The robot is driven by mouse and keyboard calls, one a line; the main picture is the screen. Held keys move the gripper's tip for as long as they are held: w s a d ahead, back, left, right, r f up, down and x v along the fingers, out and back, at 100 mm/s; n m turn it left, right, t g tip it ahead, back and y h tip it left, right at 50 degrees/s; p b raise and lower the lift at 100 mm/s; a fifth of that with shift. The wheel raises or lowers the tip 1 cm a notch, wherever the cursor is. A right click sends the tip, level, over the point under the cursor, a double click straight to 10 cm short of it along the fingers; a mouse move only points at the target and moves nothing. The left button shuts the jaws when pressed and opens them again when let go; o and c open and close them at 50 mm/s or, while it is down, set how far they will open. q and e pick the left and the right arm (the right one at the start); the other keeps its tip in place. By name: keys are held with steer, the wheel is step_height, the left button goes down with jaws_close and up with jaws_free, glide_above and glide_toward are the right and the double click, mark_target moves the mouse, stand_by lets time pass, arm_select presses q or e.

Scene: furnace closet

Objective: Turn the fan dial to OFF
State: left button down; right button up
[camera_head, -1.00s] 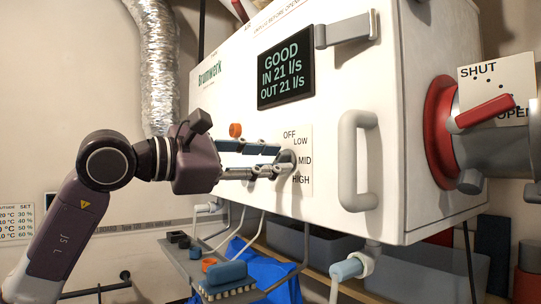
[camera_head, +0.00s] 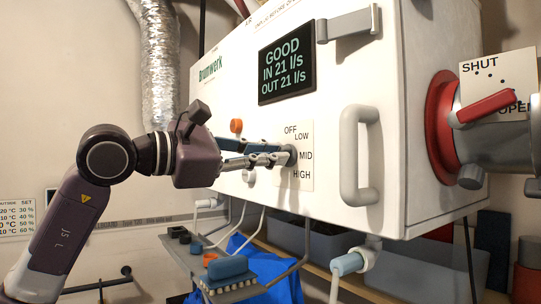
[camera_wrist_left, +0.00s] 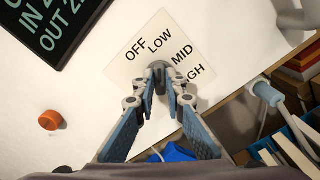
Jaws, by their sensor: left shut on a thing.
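The fan dial (camera_head: 291,154) is a small grey knob on a pale label plate on the front of the white unit. The plate reads OFF, LOW, MID and HIGH from top to bottom. My left gripper (camera_head: 285,158) is shut on the dial. In the left wrist view the dial (camera_wrist_left: 158,72) sits between the fingertips, below the words OFF and LOW. The fingers hide part of it, so I cannot tell its exact setting. My right gripper is not in view.
An orange knob (camera_head: 236,126) sticks out left of the label plate. A grey door handle (camera_head: 359,158) stands to its right. A small shelf (camera_head: 245,291) with a blue brush (camera_head: 228,268) hangs below. A red valve lever (camera_head: 487,107) is at the far right.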

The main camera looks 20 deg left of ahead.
arm_select(q)
steer(key=shift+w+a+n+b, duration=0.1)
steer(key=shift+n+b, duration=0.45)
steer(key=shift+n, duration=3.35)
steer(key=c, duration=2)
jaws_free()
steer(key=v, duration=1.2)
